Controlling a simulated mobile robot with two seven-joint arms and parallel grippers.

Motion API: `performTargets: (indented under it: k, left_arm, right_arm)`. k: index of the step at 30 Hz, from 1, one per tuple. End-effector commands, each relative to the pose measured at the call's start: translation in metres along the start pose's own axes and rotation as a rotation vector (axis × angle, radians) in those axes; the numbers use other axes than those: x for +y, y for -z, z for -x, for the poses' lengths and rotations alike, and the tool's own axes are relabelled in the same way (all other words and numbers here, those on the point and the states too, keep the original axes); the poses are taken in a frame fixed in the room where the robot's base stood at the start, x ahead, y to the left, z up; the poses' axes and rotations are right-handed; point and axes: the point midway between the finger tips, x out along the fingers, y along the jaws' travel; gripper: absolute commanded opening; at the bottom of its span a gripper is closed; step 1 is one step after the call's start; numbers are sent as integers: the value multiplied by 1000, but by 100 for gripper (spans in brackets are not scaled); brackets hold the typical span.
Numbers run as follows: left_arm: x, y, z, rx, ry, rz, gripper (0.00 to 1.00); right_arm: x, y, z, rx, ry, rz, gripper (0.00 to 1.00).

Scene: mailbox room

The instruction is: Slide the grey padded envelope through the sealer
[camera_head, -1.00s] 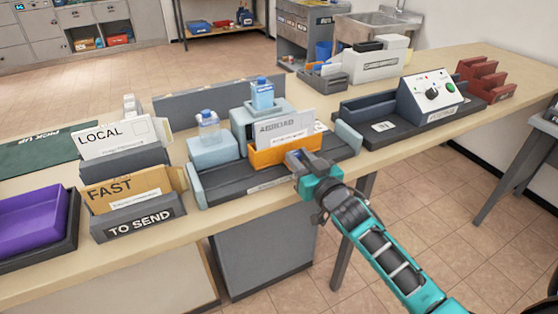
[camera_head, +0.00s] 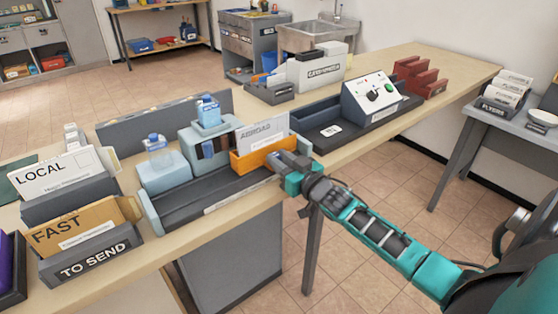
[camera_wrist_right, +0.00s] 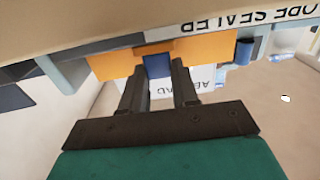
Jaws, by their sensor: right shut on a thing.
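The light grey envelope marked ABROAD (camera_head: 262,133) stands upright in an orange holder (camera_head: 262,156) on the envelope sealer (camera_head: 200,196). The holder is near the sealer's right end, mostly to the right of the sealer's pale blue housing (camera_head: 208,128). My right gripper (camera_head: 288,162) is at the holder's front. In the right wrist view, my right gripper (camera_wrist_right: 159,84) is shut on a blue tab (camera_wrist_right: 157,66) at the orange holder (camera_wrist_right: 195,50). The envelope (camera_wrist_right: 190,82) shows partly behind the fingers. My left gripper is out of view.
A TO SEND rack (camera_head: 90,258) with LOCAL and FAST envelopes stands left of the sealer. A dark machine with a dial panel (camera_head: 372,95) and red racks (camera_head: 420,78) stand to the right. The bench (camera_head: 425,125) has a bare strip along its front edge.

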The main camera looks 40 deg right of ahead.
Motion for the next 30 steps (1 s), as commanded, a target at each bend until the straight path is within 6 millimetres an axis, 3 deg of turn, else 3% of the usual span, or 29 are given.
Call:
performTargets:
  k: [4, 5, 13, 23, 30]
  left_arm:
    - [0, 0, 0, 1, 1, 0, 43]
    - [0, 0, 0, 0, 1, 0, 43]
    - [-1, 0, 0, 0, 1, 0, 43]
    - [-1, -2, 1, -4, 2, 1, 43]
    - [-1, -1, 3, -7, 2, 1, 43]
  right_arm:
    - [6, 4, -1, 6, -9, 4, 0]
    - [6, 4, -1, 6, -10, 4, 30]
    - [4, 3, -1, 3, -7, 3, 55]
    - [3, 1, 5, 0, -5, 2, 55]
    - [2, 0, 38, -2, -5, 1, 55]
